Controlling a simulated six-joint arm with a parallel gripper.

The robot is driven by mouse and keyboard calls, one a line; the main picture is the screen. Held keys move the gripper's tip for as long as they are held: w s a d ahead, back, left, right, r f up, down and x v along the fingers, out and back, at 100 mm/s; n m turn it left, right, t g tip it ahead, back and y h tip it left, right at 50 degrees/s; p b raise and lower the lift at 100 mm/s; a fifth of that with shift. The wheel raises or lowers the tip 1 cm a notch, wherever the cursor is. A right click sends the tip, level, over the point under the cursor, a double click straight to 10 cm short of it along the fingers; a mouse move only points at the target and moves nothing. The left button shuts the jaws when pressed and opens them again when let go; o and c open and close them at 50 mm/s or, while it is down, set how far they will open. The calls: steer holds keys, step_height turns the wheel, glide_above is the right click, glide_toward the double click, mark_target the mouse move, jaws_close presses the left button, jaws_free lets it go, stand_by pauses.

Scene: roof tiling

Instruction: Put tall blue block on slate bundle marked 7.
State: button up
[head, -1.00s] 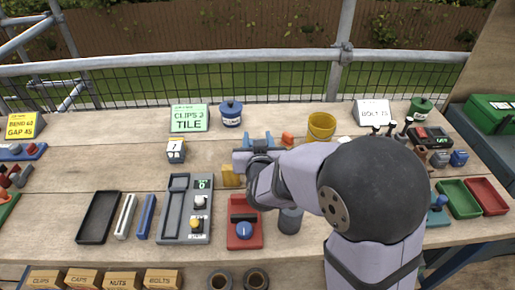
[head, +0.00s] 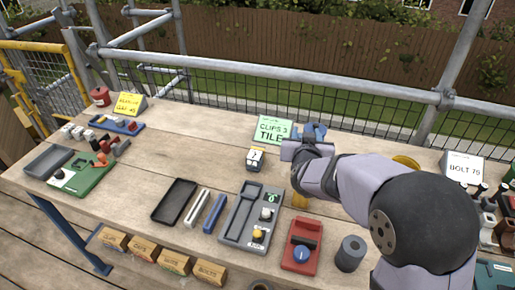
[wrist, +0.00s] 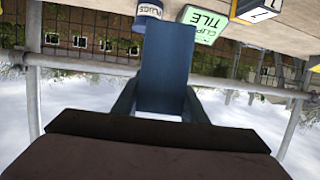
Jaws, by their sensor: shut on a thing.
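My gripper (wrist: 162,108) is shut on the tall blue block (wrist: 166,62), which stands out from between the fingers in the wrist view. In the head view my gripper (head: 292,150) is above the bench, just right of the slate bundle marked 7 (head: 255,160). The bundle is a small dark block with a white, numbered top and stands on the bench, with nothing on it. It also shows at the top right of the wrist view (wrist: 258,10). The held block is hard to make out in the head view.
A green clips sign (head: 273,129) stands behind the bundle. A blue-lidded plugs pot (wrist: 148,12) is beside it. Bench left of the bundle is clear.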

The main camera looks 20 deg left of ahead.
steer(key=w+a+r+n+g+y+p, duration=0.1)
steer(key=w+a+n+y+p, duration=0.1)
steer(key=a, duration=0.7)
steer(key=w+a+r+n+y+p, duration=0.1)
steer(key=w+a+r+y+p, duration=0.1)
steer(key=a, duration=0.7)
steer(key=p, duration=0.1)
glide_above(252, 151)
steer(key=shift+w+f, duration=0.1)
steer(key=shift+f, duration=4.9)
steer(key=shift+f, duration=0.1)
steer(key=shift+f, duration=0.15)
steer(key=o, duration=1.1)
steer(key=shift+c, duration=0.2)
